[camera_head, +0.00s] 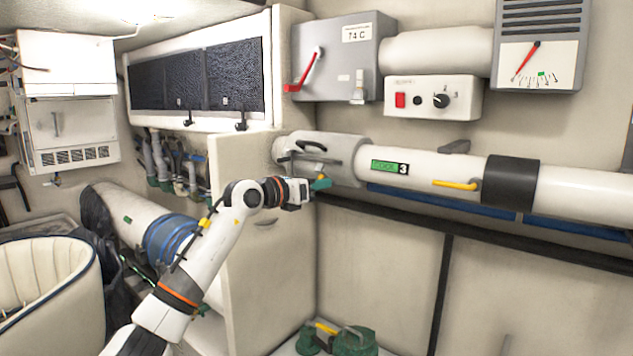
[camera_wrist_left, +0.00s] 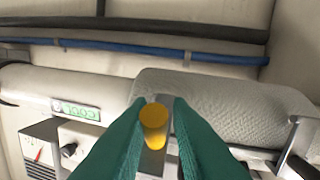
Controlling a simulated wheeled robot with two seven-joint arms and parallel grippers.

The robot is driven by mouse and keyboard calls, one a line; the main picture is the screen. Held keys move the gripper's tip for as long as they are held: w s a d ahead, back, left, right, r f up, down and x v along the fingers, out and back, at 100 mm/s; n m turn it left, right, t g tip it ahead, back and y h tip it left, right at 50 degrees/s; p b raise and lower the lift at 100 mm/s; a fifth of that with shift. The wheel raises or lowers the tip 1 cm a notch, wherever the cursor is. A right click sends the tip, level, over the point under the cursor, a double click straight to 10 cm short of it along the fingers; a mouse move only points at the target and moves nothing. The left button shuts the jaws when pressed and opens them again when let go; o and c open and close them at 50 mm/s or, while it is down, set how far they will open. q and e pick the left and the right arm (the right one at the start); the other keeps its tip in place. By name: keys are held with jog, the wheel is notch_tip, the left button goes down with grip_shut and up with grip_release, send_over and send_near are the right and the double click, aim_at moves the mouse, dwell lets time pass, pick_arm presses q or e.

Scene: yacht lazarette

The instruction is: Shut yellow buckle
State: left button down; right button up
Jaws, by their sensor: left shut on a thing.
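A yellow round-ended piece, the yellow buckle (camera_wrist_left: 154,122), sits between the green fingers in the left wrist view, against a grey metal strip (camera_wrist_left: 152,160). My left gripper (camera_head: 320,184) is shut on it, beside the grey padded sleeve (camera_head: 340,158) at the left end of the white pipe. The green fingertips (camera_wrist_left: 157,108) show on both sides of the yellow piece. In the head view the buckle is hidden by my gripper, and I cannot tell how far it is closed. My right gripper is not in view.
The white pipe (camera_head: 435,168) carries a green label and a separate yellow lever (camera_head: 455,184). Above it are a grey box with a red lever (camera_head: 305,70) and a control box (camera_head: 433,98). A cream cabinet (camera_head: 270,270) stands below my left forearm.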

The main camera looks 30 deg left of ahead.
aim_at(326, 175)
pick_arm(q)
jog(key=r+g+p, duration=0.1)
jog(key=g+p, duration=0.1)
jog(key=p, duration=0.3)
jog(key=w+r+g+p, duration=0.1)
jog(key=g+p, duration=0.1)
jog(key=p, duration=0.3)
jog(key=r+g+y+p, duration=0.1)
jog(key=g+p, duration=0.2)
jog(key=p, duration=0.2)
jog(key=shift+w+d+r+n+p, duration=0.15)
jog(key=shift+d+r+n+p, duration=0.15)
jog(key=shift+n, duration=0.1)
jog(key=shift+w+f+g, duration=0.1)
jog(key=shift+w+g, duration=0.1)
jog(key=shift+g, duration=0.4)
jog(key=shift+w+g+y+p, duration=0.2)
jog(key=shift+g+y+p, duration=0.15)
jog(key=shift+g, duration=0.55)
jog(key=c, duration=1.5)
grip_release()
jog(key=shift+w, duration=0.1)
jog(key=shift+o, duration=0.2)
jog(key=shift+w+d, duration=0.1)
jog(key=shift+d, duration=0.05)
